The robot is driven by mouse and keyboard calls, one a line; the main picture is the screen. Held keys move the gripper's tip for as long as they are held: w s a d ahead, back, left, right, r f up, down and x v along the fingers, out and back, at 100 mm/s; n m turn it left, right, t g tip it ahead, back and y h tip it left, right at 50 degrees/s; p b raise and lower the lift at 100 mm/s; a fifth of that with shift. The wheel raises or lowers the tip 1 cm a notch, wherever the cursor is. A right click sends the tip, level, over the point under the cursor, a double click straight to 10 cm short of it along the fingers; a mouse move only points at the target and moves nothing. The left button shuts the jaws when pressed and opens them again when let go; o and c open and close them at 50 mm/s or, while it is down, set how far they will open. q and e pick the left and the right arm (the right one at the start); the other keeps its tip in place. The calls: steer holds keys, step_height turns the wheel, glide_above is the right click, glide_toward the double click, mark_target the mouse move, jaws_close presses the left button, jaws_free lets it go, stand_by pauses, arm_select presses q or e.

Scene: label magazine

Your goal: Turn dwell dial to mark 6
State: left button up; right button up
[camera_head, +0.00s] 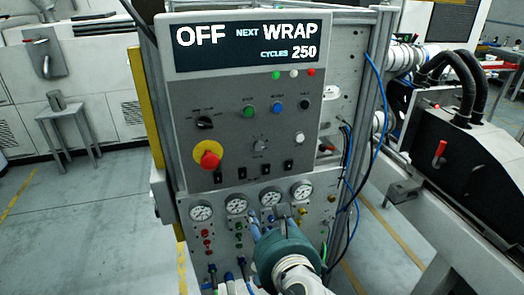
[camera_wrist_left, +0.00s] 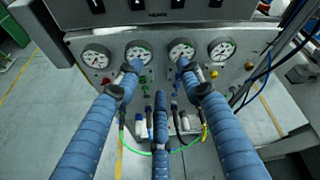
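A small grey dial (camera_head: 260,145) with marks around it sits in the middle of the control panel (camera_head: 228,165); its label and pointer are too small to read. It looks like the dwell dial. My left gripper (camera_head: 268,213) is below it, in front of the row of gauges and apart from the dial. In the left wrist view, its blue fingers (camera_wrist_left: 160,68) are spread with nothing between them. The dial is not in the left wrist view. My right gripper is not in view.
A red emergency button on yellow (camera_head: 207,155) and a black selector knob (camera_head: 205,122) are left of the dial. Coloured buttons (camera_head: 277,107) are above; black switches (camera_head: 241,170) are below. The display (camera_head: 248,45) reads OFF, NEXT WRAP, CYCLES 250. Blue hoses (camera_head: 371,130) hang at right.

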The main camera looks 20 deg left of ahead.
mark_target(260, 147)
arm_select(q)
step_height(260, 147, up, 12)
steer(key=d+m+t+y, duration=0.2)
steer(key=m+t+y, duration=0.1)
steer(key=m, duration=0.2)
steer(key=x, duration=0.3)
steer(key=p+x, duration=0.1)
steer(key=x, duration=0.6)
steer(key=shift+w+a+r+p, duration=0.1)
steer(key=shift+w+r+p, duration=0.05)
steer(key=shift+r+p, duration=0.2)
jaws_close()
